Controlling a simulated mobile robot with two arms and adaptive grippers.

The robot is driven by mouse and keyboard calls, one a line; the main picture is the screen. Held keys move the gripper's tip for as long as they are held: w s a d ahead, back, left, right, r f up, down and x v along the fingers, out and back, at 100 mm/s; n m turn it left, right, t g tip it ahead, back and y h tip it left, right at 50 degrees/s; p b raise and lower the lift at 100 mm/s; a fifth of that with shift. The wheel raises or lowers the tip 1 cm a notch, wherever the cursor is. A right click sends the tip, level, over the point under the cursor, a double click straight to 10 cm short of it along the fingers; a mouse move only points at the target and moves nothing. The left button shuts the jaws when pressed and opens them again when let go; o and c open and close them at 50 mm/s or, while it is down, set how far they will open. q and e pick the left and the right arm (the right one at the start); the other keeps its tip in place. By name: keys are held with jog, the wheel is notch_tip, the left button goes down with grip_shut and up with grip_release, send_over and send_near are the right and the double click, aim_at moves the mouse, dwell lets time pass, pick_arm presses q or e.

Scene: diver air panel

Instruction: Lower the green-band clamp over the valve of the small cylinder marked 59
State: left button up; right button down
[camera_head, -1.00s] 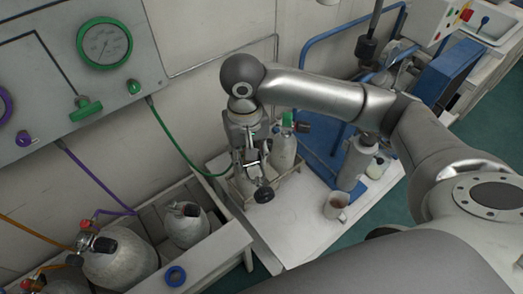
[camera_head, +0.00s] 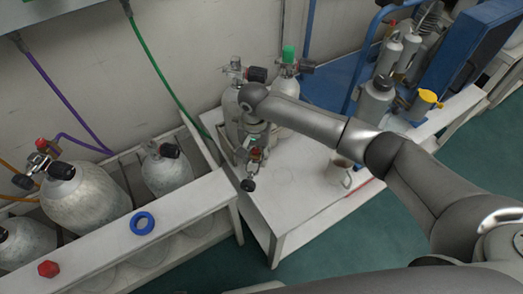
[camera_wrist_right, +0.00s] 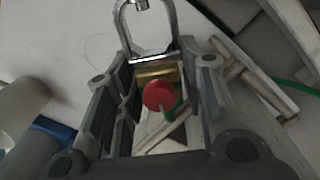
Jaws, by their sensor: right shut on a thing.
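My right gripper (camera_head: 253,152) is shut on the clamp (camera_head: 247,171), over the left part of the white table. In the wrist view the gripper (camera_wrist_right: 163,75) holds the clamp's silver yoke frame (camera_wrist_right: 148,56), with a brass block and a red knob (camera_wrist_right: 158,95) between the fingers. A dark knob (camera_head: 247,186) hangs at its front in the head view. Behind the gripper stand a grey cylinder (camera_head: 231,106) with a black-knobbed valve and a green-capped cylinder (camera_head: 289,86). A small cylinder (camera_head: 166,172) stands in the white rack. No mark 59 is readable. My left gripper is not in view.
The white rack (camera_head: 185,212) at left holds larger cylinders (camera_head: 86,198) and carries a blue ring (camera_head: 142,223). A mug (camera_head: 338,175) stands on the table (camera_head: 290,205), partly behind my arm. Grey bottles (camera_head: 376,100) stand at right. The table front is clear.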

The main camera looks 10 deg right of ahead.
jog(key=f, duration=0.2)
jog(key=f+b, duration=0.1)
jog(key=shift+w+d+f, duration=0.1)
jog(key=shift+d+f, duration=0.1)
jog(key=shift+f, duration=0.15)
jog(key=shift+s+d, duration=0.3)
jog(key=shift+d, duration=0.25)
jog(key=shift+s+d, duration=0.25)
jog(key=shift+d, duration=0.3)
jog(key=shift+s+d+f+b, duration=0.1)
jog(key=shift+s+d+b, duration=0.2)
jog(key=shift+d, duration=0.4)
jog(key=shift+s+d+f+b, duration=0.15)
jog(key=shift+s+d, duration=0.2)
jog(key=shift+d, duration=0.35)
jog(key=shift+s+d+r, duration=0.1)
jog(key=shift+s+d, duration=0.05)
jog(key=shift+d, duration=0.2)
jog(key=shift+s, duration=0.1)
jog(key=shift+d+r, duration=0.1)
pick_arm(q)
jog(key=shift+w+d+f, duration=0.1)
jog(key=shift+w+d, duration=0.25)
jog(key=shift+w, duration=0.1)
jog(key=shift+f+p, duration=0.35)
jog(key=shift+p, duration=0.05)
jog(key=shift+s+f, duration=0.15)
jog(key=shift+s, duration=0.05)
